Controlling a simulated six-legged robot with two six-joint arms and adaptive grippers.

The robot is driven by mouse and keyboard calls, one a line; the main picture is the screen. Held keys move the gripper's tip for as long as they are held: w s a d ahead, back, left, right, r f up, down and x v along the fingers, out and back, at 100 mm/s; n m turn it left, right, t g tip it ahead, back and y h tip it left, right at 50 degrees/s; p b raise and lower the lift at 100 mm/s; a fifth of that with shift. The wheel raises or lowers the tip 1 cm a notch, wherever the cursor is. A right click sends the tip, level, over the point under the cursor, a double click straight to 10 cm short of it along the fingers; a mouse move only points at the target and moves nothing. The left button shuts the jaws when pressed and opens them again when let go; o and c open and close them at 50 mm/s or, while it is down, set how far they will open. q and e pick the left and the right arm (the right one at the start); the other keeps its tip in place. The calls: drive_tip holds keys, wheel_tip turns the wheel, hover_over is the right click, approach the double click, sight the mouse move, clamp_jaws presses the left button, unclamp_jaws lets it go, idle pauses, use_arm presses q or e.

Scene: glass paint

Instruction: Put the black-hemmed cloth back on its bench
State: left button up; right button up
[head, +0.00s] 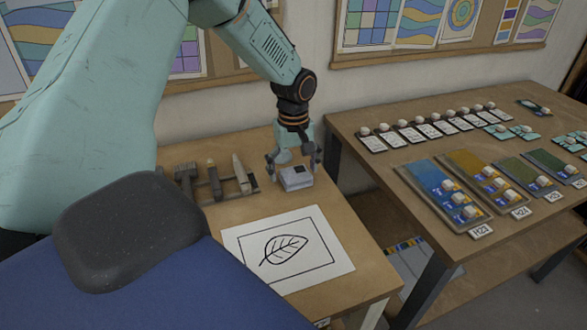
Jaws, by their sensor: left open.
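A small pale grey folded block, perhaps the folded cloth, (296,180) lies on the wooden bench at the left, behind the leaf drawing. A dark patch shows on its top; it is too small to tell whether its hem is black. My left gripper (294,165) points down just above and around it, with its fingers spread on either side. The fingers are open; I cannot tell whether they touch it. My right gripper is not in view.
A sheet with a leaf drawing (325,269) lies on the left bench (375,275). A rack of tools (215,190) stands left of the gripper. The right bench (362,118) holds coloured glass sheets (432,185), labels and several small cards. A gap separates the benches.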

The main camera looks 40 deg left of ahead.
sight(294, 171)
use_arm(q)
drive_tip(key=shift+w+d, duration=0.1)
drive_tip(key=shift+d, duration=0.05)
drive_tip(key=shift+r, duration=0.1)
drive_tip(key=shift+r, duration=0.35)
wheel_tip(294, 171, up, 11)
drive_tip(key=p, duration=0.1)
drive_tip(key=shift+r, duration=0.2)
drive_tip(key=shift+a, duration=0.2)
